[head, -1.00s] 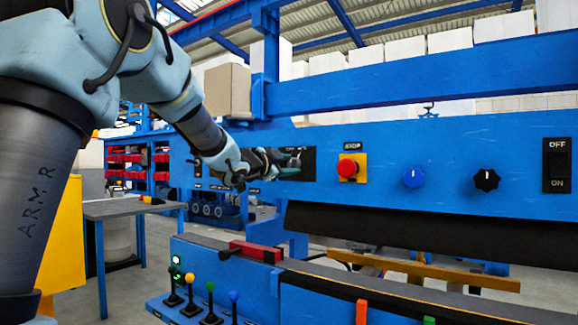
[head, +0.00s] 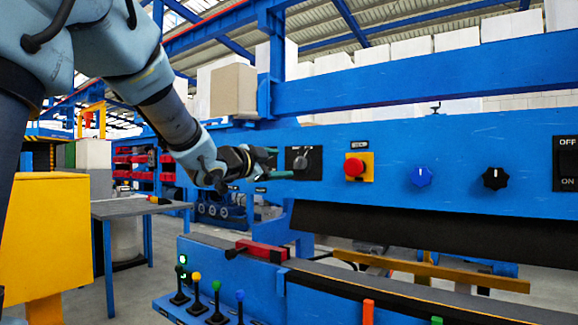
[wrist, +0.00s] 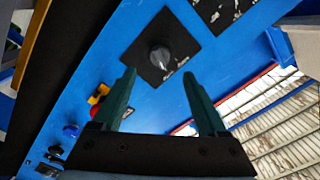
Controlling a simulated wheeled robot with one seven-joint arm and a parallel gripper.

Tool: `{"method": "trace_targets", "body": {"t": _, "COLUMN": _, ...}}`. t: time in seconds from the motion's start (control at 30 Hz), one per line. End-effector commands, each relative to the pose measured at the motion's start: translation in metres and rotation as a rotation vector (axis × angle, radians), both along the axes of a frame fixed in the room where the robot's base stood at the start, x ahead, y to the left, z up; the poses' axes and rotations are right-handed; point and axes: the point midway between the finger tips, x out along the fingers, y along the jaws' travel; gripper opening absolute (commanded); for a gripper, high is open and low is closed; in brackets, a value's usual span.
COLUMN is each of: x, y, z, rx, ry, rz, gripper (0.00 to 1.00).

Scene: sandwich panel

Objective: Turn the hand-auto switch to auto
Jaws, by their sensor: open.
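A dark grey rotary switch (head: 300,162) sits on a black square plate on the blue panel, left of the stop button. It also shows in the wrist view as a round knob (wrist: 160,57). Small white lettering on its plate is too small to read, and I cannot tell its setting. My gripper (head: 274,164) is just left of the switch in the head view, apart from it. In the wrist view, the two green fingers of my gripper (wrist: 158,76) are spread wide and empty, with the knob beyond and between their tips.
Right along the panel are a red stop button (head: 354,167), a blue knob (head: 421,176), a black knob (head: 495,178) and an off/on switch (head: 567,163). A second black plate (wrist: 225,10) is near the switch. Coloured levers (head: 197,291) stand below.

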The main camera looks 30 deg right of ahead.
Motion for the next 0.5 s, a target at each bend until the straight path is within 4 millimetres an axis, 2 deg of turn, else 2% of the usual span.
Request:
{"method": "trace_targets", "body": {"t": 0.2, "x": -0.012, "y": 0.021, "z": 0.000, "rx": 0.000, "ry": -0.001, "rz": 0.000, "gripper": 0.75}}
{"method": "trace_targets", "body": {"t": 0.5, "x": -0.014, "y": 0.024, "z": 0.000, "rx": 0.000, "ry": 0.000, "rz": -0.001, "gripper": 0.75}}
